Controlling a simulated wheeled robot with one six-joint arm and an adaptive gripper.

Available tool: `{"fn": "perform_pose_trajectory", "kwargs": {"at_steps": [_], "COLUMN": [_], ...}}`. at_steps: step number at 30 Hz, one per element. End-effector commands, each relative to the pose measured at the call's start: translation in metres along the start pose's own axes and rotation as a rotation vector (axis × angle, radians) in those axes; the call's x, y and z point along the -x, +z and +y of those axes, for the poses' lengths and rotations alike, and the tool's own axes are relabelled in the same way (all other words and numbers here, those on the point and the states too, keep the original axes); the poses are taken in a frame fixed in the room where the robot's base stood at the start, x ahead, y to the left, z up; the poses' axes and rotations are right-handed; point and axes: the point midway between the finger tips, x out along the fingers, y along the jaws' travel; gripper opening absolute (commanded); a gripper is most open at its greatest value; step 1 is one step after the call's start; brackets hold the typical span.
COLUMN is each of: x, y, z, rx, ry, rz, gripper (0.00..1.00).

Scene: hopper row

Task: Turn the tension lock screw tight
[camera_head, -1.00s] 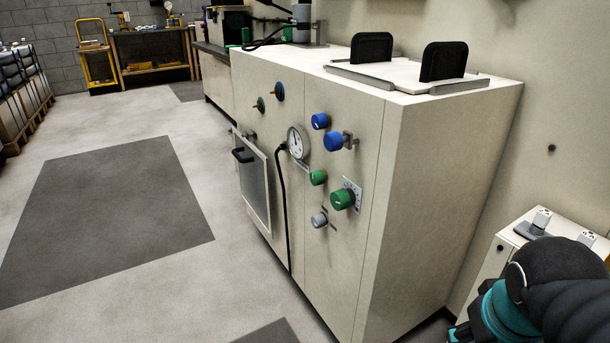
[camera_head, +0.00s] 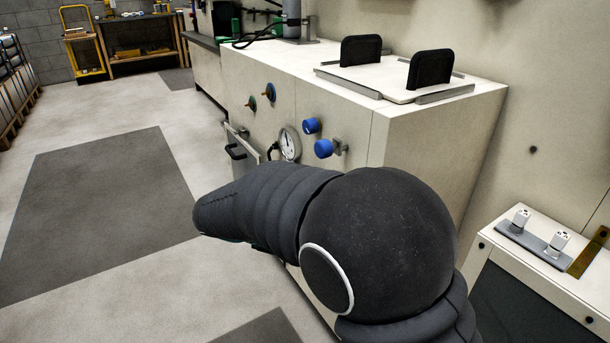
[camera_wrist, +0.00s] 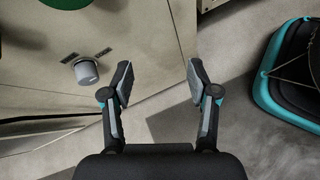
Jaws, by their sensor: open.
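A small grey knob (camera_wrist: 86,72), likely the tension lock screw, sits on the cream cabinet front (camera_wrist: 140,40) in the wrist view, with two small dark labels by it. My gripper (camera_wrist: 160,78) is open and empty. The knob is to the left of its left finger, apart from it. Part of a green knob (camera_wrist: 66,3) shows at the top edge, above the grey knob.
Two blue knobs (camera_head: 323,148) and a round gauge (camera_head: 290,143) show on the cabinet just beyond my arm. A teal-edged dark object (camera_wrist: 285,85) is at the right of the wrist view. A low white cabinet (camera_head: 545,260) stands at right. Open floor (camera_head: 180,265) lies left.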

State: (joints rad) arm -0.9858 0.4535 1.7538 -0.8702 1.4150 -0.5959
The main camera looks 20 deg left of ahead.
Motion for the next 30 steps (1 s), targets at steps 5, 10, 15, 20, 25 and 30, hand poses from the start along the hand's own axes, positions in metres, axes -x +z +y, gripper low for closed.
{"fn": "perform_pose_trajectory", "kwargs": {"at_steps": [5,10,15,20,25,30], "x": [0.058,0.104,0.121,0.112,0.088,0.063], "y": [-0.012,-0.021,-0.025,-0.017,-0.001,0.015], "z": [0.062,0.088,0.096,0.101,0.112,0.123], "rx": [0.344,0.503,0.553,0.556,0.555,0.555], "ry": [0.158,0.210,0.217,0.216,0.214,0.215], "rz": [-0.329,-0.554,-0.645,-0.653,-0.651,-0.650], "gripper": [0.60,0.60,0.60,0.60,0.60,0.60]}}
